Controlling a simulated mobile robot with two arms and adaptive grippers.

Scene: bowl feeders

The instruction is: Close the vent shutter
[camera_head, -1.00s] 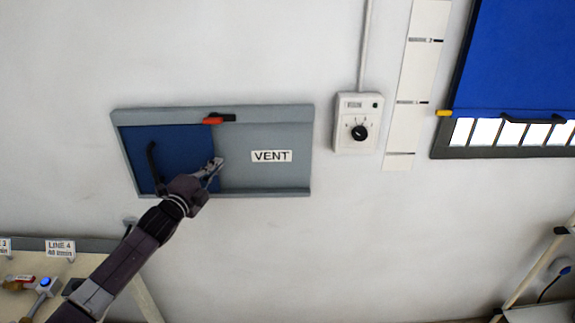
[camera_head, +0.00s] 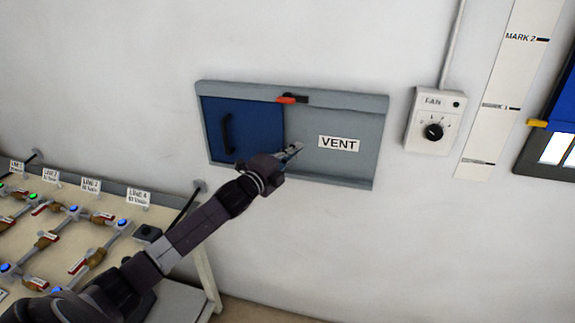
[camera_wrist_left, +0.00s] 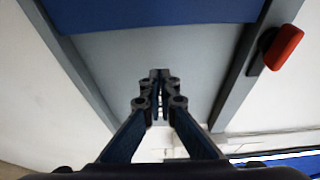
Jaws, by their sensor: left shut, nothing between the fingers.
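The vent's grey frame (camera_head: 375,160) is fixed to the wall. Its blue shutter panel (camera_head: 262,125), with a black upright handle (camera_head: 227,134), covers the left half. The right half is a grey plate with a "VENT" label (camera_head: 339,143). A red-and-black latch (camera_head: 290,99) sits on the top rail and also shows in the left wrist view (camera_wrist_left: 283,47). My left gripper (camera_head: 299,147) is shut and empty, just right of the panel's right edge. In the left wrist view, its fingertips (camera_wrist_left: 158,76) point at the grey plate; contact cannot be told. My right gripper is not in view.
A fan dial box (camera_head: 434,121) and a marked white strip (camera_head: 497,110) are on the wall to the right. A bench (camera_head: 190,302) with pipes and valves stands at lower left. The wall below the vent is clear.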

